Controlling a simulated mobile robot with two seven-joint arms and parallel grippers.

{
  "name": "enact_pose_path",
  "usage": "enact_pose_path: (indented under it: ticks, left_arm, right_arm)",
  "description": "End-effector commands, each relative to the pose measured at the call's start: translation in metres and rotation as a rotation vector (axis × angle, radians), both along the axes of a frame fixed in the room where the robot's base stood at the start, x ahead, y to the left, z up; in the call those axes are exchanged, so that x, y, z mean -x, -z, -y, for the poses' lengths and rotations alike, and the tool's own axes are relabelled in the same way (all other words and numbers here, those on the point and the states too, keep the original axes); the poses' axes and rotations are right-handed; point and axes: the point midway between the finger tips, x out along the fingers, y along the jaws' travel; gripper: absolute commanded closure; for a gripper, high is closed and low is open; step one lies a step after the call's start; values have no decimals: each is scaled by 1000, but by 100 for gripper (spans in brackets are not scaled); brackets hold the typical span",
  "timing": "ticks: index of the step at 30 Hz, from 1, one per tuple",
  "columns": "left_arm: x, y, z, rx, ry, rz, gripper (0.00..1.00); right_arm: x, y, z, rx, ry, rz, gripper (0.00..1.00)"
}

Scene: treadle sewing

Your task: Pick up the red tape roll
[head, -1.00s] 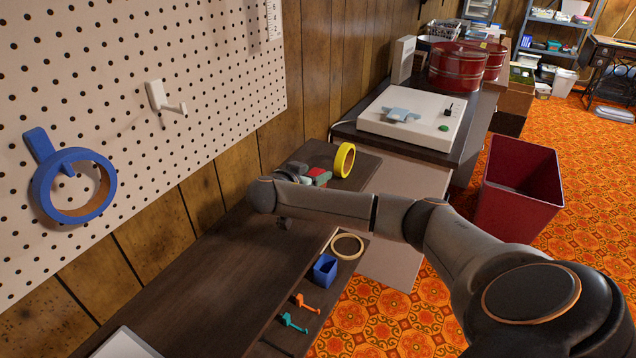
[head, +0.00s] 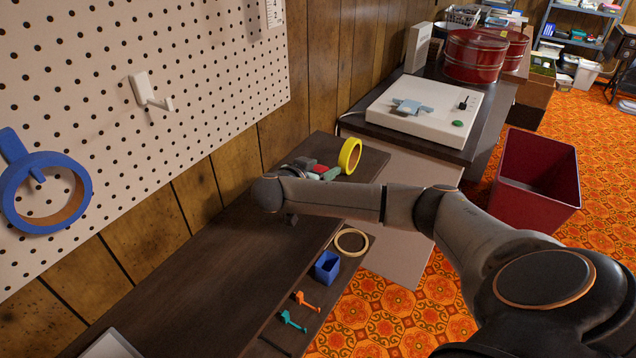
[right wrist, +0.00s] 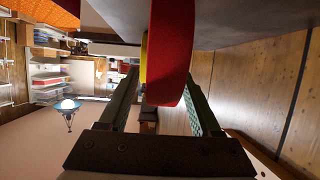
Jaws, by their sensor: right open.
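The red tape roll (right wrist: 170,55) stands between the two green fingers of my right gripper (right wrist: 161,80) in the right wrist view. The fingers are open, one on each side of it; I cannot tell whether either touches it. In the head view only a small red part of the roll (head: 319,169) shows beyond my right wrist, beside a green finger of the right gripper (head: 328,174). The rest is hidden by my arm. My left gripper is not in view.
A yellow tape roll (head: 350,155) stands just beyond the red one. A wooden ring (head: 351,242), a blue cup (head: 327,267) and orange and teal hooks lie along the dark bench's (head: 215,280) right side. A pegboard (head: 200,70) with a blue tape roll (head: 45,192) is at left.

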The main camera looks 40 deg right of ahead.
Motion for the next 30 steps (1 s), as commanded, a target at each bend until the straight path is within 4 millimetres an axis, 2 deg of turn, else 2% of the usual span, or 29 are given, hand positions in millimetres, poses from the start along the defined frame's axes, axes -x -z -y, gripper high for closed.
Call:
enact_pose_path:
  ticks: [4, 21, 30]
  left_arm:
    - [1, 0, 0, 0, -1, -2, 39]
    - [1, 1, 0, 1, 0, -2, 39]
    - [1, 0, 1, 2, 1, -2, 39]
  right_arm:
    - [0, 0, 0, 0, -1, 0, 35]
    - [0, 0, 0, 0, -1, 0, 99]
    - [0, 0, 0, 0, -1, 0, 100]
